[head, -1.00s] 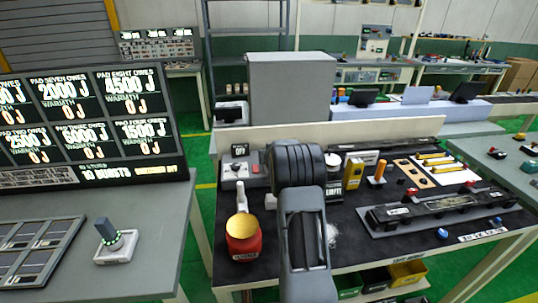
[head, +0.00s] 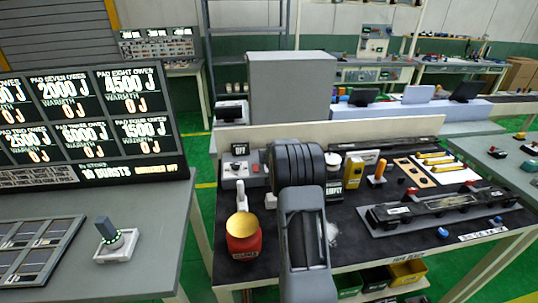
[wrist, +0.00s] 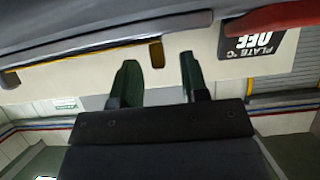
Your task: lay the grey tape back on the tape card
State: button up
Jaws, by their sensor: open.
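In the wrist view my gripper (wrist: 160,75) has its two dark green fingers apart, with nothing between them. In the head view my dark arm hides the gripper. A white card with several yellow strips (head: 440,168) lies at the back right of the dark bench and may be the tape card; I cannot tell for sure. I cannot make out a grey tape. A long grey fixture with a black part (head: 440,207) lies in front of the card. My gripper is well left of both, near the OFF plate sign (wrist: 258,45).
A red pot (head: 243,240) stands left of my arm, near a grey control box (head: 240,171). An orange-handled tool (head: 377,173) and a yellow device (head: 353,172) stand right of my arm. A grey box (head: 290,90) rises behind the bench. The bench's front right holds blue pieces (head: 442,233).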

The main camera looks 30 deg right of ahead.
jog(key=v, duration=1.3)
jog(key=shift+s+a+r+b, duration=0.2)
jog(key=shift+s+b, duration=0.1)
jog(key=shift+b, duration=0.15)
